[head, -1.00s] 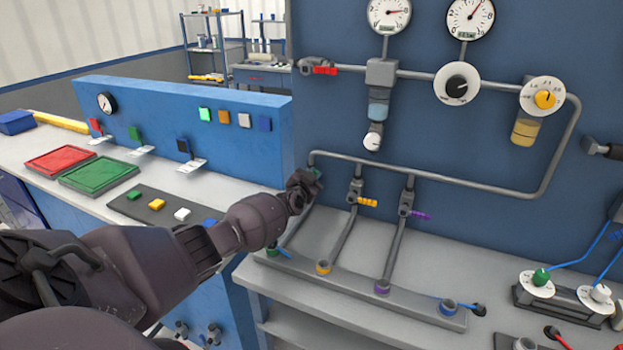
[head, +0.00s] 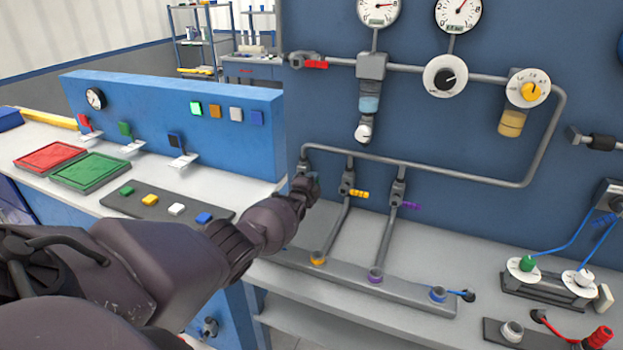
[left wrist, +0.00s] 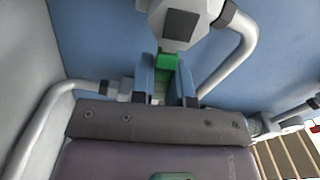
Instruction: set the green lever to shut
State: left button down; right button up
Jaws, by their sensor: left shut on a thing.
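The green lever (left wrist: 166,62) shows in the left wrist view, sticking out from a grey valve body (left wrist: 180,22). My left gripper (left wrist: 164,88) is shut on it, with one blue-grey finger on each side. In the head view my left gripper (head: 306,188) is at the leftmost of three valves below the long pipe, and it hides most of that valve and the lever. The lever's exact angle cannot be told. My right gripper is not in view.
A yellow lever (head: 359,193) and a purple lever (head: 410,205) stand close to the right on neighbouring valves. A red lever (head: 314,64) is higher up. The blue button panel (head: 170,115) stands left of my arm. The grey bench (head: 400,250) is mostly clear near the pipes.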

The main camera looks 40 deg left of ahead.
pick_arm(q)
jog(key=shift+d+f+m, duration=0.1)
jog(key=shift+f+m, duration=0.35)
jog(key=shift+m, duration=0.25)
jog(key=shift+f+m, duration=0.1)
jog(key=shift+m, duration=0.2)
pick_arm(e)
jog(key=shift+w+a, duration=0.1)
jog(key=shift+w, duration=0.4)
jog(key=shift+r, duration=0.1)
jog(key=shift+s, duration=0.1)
pick_arm(q)
jog(key=c, duration=1.3)
grip_release()
jog(key=shift+o, duration=1)
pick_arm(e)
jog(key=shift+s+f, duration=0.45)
